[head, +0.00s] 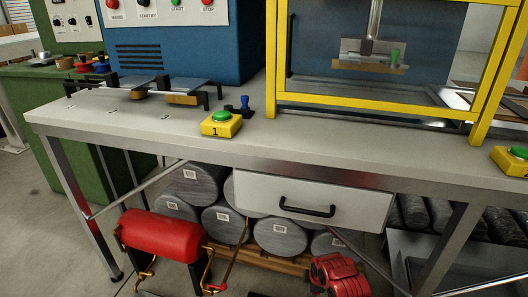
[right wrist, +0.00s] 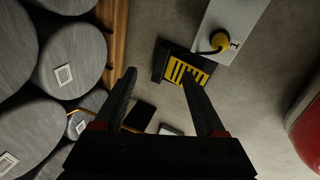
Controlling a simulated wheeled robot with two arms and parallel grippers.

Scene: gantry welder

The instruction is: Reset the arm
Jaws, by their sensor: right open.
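In the head view, a metal rod hangs inside the yellow-framed welder enclosure (head: 276,60) and ends in a grey head (head: 366,48) with a small green part (head: 394,55). I cannot tell whether this is the arm meant. A yellow box marked 1 with a green button (head: 222,117) sits on the grey bench (head: 330,140). Another such box (head: 519,153) is at the right edge. My right gripper (right wrist: 159,74) is open and empty in the right wrist view, its fingers above the floor. Neither gripper shows in the head view.
A drawer (head: 315,203) is under the bench. Grey cylinders (head: 199,184) are stacked below, also at left in the right wrist view (right wrist: 72,48). A red cylindrical object (head: 160,238) stands in front. A yellow-and-black striped item (right wrist: 186,72) lies on the floor beyond my fingers.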

